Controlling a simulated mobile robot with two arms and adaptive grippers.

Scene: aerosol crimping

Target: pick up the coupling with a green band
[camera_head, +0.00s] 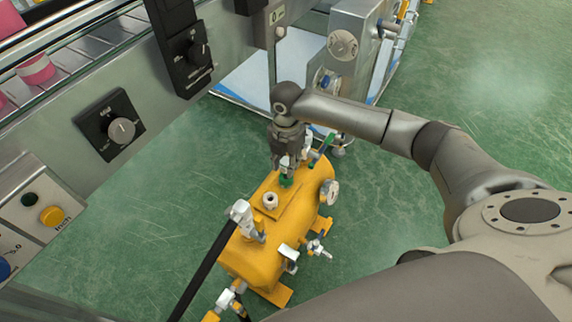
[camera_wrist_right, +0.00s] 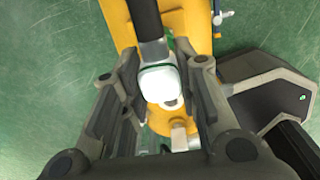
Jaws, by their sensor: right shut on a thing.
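The coupling with a green band (camera_head: 286,181) shows just below my right gripper (camera_head: 287,165), over the yellow tank (camera_head: 253,256). In the right wrist view the coupling (camera_wrist_right: 158,84) is a white piece with a thin green edge. It lies between the two fingers of my right gripper, which is shut on it. The fingers cover part of the coupling in the head view. I cannot tell whether its lower end touches the tank. My left gripper is not in view.
A white fitting (camera_head: 270,201) sits on the tank top, beside a metal fitting with a black hose (camera_head: 206,269). A gauge (camera_head: 330,191) and a valve (camera_head: 317,247) stick out at the tank's right. A machine panel (camera_head: 75,165) stands at left. The green floor at right is clear.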

